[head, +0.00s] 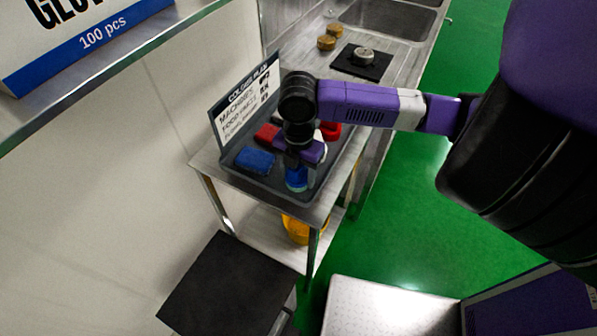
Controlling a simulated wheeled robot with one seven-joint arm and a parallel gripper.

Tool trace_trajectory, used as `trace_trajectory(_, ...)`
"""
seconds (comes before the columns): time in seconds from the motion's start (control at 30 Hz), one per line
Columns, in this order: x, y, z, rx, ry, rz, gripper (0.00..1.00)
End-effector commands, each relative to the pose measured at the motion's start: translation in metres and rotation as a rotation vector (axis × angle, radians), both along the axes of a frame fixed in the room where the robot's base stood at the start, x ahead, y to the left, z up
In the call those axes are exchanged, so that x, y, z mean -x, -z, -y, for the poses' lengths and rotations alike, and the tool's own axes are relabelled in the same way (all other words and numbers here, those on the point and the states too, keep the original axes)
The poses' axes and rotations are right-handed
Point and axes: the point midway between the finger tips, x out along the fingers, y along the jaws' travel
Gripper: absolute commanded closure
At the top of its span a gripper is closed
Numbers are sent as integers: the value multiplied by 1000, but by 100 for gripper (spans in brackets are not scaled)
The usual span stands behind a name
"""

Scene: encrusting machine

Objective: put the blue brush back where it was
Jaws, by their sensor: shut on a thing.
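The blue brush (296,181) is upright under my gripper (298,165), at the front part of a dark grey tray (262,193) on a small steel table. My gripper points down and is shut on the brush. The fingertips are small in this view, and the arm hides part of the tray behind them. I cannot tell whether the brush's lower end touches the tray.
A blue sponge (255,160) and a red item (267,134) lie in the tray beside the brush. A sign board (243,103) stands at the tray's back left. A sink counter (390,50) is behind. A black box top (228,285) is in front.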

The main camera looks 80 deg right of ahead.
Motion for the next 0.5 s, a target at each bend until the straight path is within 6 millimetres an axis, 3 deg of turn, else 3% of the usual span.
trace_trajectory(0.27,0,4,0,1,0,0,82)
trace_trajectory(0.3,0,3,0,1,0,0,39)
trace_trajectory(0.4,0,3,0,1,0,0,23)
trace_trajectory(0.5,0,3,0,1,0,0,23)
